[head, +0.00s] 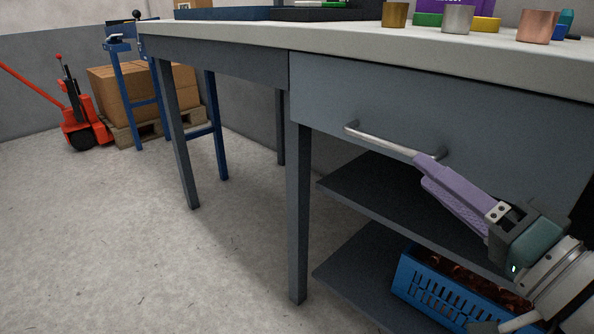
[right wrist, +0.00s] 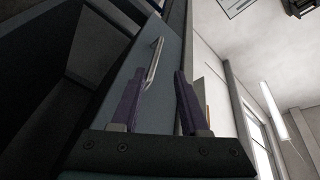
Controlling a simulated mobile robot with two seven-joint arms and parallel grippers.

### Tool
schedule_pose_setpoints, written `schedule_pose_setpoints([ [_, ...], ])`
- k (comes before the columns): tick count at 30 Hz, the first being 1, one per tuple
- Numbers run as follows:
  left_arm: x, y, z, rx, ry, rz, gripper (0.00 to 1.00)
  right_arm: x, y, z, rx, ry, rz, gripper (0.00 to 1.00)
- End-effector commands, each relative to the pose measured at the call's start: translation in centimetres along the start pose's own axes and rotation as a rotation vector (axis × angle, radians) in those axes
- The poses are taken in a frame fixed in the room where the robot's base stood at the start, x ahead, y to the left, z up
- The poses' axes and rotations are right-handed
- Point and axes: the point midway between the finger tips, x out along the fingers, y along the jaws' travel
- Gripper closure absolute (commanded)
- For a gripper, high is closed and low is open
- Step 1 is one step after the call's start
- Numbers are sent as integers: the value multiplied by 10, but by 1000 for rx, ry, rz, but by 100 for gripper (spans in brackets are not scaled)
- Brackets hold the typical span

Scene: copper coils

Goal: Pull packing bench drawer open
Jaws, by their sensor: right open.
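The packing bench drawer (head: 420,105) is a grey front under the pale bench top and looks closed. Its handle (head: 380,142) is a silver bar on that front. My right gripper (head: 428,166) has purple fingers and reaches in from the lower right, its tips by the right end of the handle. In the right wrist view the fingers (right wrist: 157,85) are open, and the handle (right wrist: 153,62) shows beyond and between their tips. I cannot tell whether a finger touches it. My left gripper is not in view.
Shelves (head: 385,200) lie below the drawer, with a blue crate (head: 437,293) of copper-coloured items on the lower one. Metal cylinders (head: 458,19) stand on the bench top (head: 330,42). A bench leg (head: 298,215) stands left of the drawer. The floor (head: 110,250) at left is clear.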

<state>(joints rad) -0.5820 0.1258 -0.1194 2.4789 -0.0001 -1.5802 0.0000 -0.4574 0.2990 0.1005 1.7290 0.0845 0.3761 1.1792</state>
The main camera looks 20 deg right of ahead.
Motion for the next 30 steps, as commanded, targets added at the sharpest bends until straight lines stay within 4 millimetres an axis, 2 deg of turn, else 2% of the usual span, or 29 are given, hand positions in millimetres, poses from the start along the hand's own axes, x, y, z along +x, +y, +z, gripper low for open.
schedule_pose_setpoints([
  [1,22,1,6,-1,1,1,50,-3,16,7,23,18,-30,55],
  [8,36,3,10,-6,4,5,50,-3,21,3,80,58,-109,55],
  [11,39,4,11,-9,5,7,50,9,18,1,84,61,-115,55],
  [21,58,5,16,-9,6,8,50,71,12,-2,81,60,-113,55],
  [25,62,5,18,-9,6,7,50,85,11,-3,81,58,-110,55],
  [30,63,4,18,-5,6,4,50,91,9,-4,81,57,-107,55],
])
